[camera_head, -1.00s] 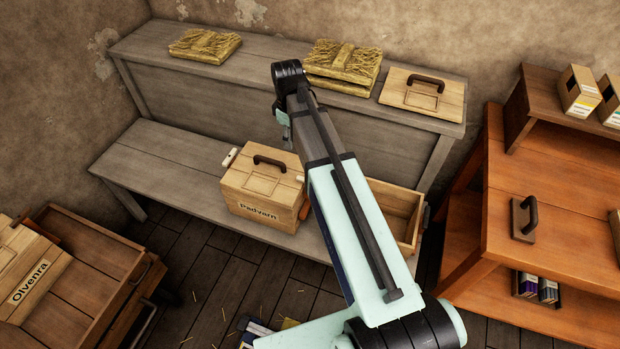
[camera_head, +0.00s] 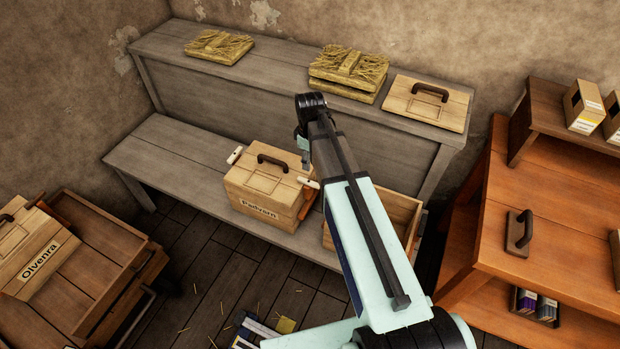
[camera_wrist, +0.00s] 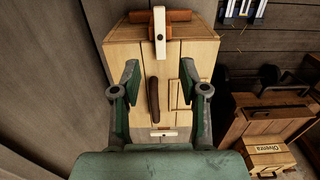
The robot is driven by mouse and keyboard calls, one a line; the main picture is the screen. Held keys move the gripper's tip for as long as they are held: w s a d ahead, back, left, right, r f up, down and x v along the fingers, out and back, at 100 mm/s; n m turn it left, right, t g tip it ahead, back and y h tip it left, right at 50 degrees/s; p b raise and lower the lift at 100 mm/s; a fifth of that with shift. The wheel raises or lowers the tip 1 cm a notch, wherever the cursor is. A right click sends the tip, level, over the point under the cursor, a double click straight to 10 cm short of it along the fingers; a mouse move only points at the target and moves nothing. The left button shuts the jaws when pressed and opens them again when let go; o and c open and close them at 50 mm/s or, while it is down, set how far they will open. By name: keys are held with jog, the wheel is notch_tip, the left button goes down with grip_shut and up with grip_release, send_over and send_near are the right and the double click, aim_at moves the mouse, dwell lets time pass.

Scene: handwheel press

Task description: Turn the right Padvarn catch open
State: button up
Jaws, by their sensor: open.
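The Padvarn box (camera_head: 262,196) stands on the low grey bench, a dark handle on its lid. Its right catch (camera_head: 308,183) is a white bar pointing across the lid edge. In the wrist view this catch (camera_wrist: 160,32) is at the top, on a reddish-brown bracket, reaching over the lid. The left catch (camera_head: 235,155) lies along its edge; it also shows in the wrist view (camera_wrist: 163,133). My gripper (camera_wrist: 160,70) is open and empty above the lid, its fingers on either side of the handle in the picture. In the head view my arm partly hides it.
An open wooden crate (camera_head: 400,212) is right of the box, partly behind my arm. Straw bundles (camera_head: 348,70) and a handled lid (camera_head: 428,102) lie on the upper shelf. The Olvenra box (camera_head: 32,250) is at left and an orange-brown shelf unit (camera_head: 560,210) at right.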

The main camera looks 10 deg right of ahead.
aim_at(310, 182)
notch_tip(310, 182, down, 11)
jog(key=shift+r+p, duration=0.1)
jog(key=shift+p, duration=1.05)
grip_shut()
